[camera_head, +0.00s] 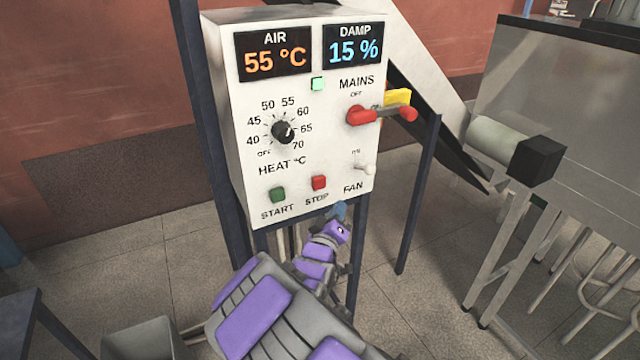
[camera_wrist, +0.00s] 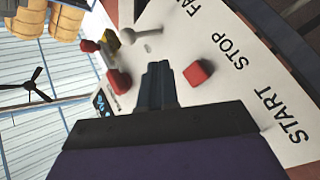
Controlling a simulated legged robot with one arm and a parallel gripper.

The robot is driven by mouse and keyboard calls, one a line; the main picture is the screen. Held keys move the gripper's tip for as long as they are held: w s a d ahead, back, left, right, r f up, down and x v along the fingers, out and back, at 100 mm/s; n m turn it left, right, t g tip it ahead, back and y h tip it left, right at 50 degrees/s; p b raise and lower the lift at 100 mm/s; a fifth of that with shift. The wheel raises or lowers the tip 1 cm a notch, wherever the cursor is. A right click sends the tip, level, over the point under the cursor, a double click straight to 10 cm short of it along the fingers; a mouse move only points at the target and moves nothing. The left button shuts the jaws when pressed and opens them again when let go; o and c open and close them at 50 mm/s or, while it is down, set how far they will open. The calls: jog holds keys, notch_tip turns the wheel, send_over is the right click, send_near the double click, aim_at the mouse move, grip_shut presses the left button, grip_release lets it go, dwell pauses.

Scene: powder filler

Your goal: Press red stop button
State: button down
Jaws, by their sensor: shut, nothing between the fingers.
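The red stop button (camera_head: 319,182) sits low on the white control panel (camera_head: 225,110), above the STOP label and right of the green start button (camera_head: 278,194). In the wrist view the red stop button (camera_wrist: 198,73) shows just right of my fingertips. My gripper (camera_head: 340,210) is by the panel's lower edge, below and a little right of the stop button. In the wrist view my gripper (camera_wrist: 158,72) is shut and empty, its fingers pointing toward the panel. I see no clear contact with the button. The start button is hidden in the wrist view.
The white fan switch (camera_head: 365,169) is right of the stop button. The red mains handle (camera_head: 362,116) is above it. A heat dial (camera_head: 283,132) is at left. A steel machine (camera_head: 560,100) stands at right. Floor shows between them.

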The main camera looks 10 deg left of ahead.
jog(key=w+a+p, duration=0.4)
jog(key=w, duration=0.1)
jog(key=shift+w, duration=0.4)
jog(key=shift+w+a+r+p, duration=0.15)
jog(key=shift+w+p, duration=0.1)
jog(key=shift+p, duration=0.35)
dwell(1.6)
jog(key=shift+w+a+p, duration=0.35)
jog(key=shift+w+p, duration=0.1)
jog(key=shift+p, duration=0.05)
dwell(1.0)
dwell(0.3)
jog(key=shift+s+d, duration=0.55)
jog(key=shift+s, duration=0.25)
jog(key=shift+s+d+b, duration=0.35)
jog(key=shift+s+d, duration=0.4)
jog(key=shift+s, duration=0.3)
jog(key=shift+s+d+b, duration=0.3)
jog(key=shift+s+d, duration=0.4)
jog(key=shift+s, duration=0.35)
